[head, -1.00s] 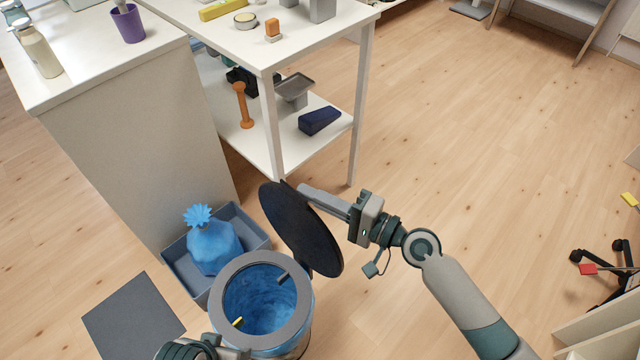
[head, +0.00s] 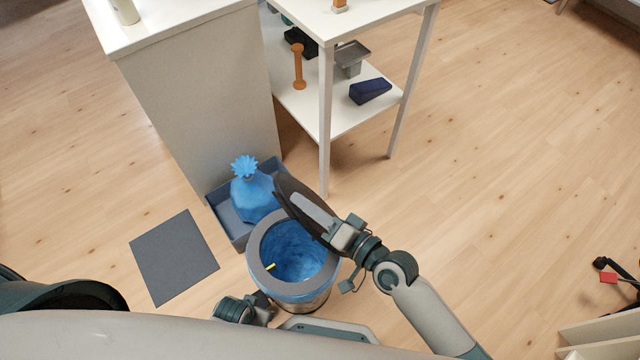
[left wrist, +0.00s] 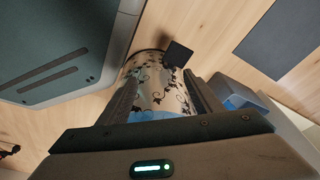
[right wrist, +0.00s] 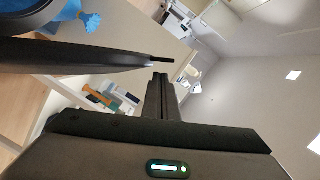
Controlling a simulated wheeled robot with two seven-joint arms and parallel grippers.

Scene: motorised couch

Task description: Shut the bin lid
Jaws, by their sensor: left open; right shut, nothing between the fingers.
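The bin (head: 254,270) stands on the floor with a grey rim and a blue liner; its mouth is uncovered. Its dark round lid (head: 287,189) is raised and tilted at the bin's back right edge. My right gripper (head: 308,203) is shut and empty, its fingers alongside the lid's outer face; contact is unclear. In the right wrist view the lid (right wrist: 80,54) shows as a dark band beside the shut fingers (right wrist: 161,82). My left gripper (left wrist: 160,90) is open, with the bin's patterned silver side (left wrist: 162,92) beyond its fingers. In the head view it is partly hidden.
A grey tray (head: 225,212) with a tied blue bag (head: 252,192) stands behind the bin. A dark mat (head: 174,257) lies to its left. A white cabinet (head: 205,100) and a shelf table (head: 326,120) stand behind.

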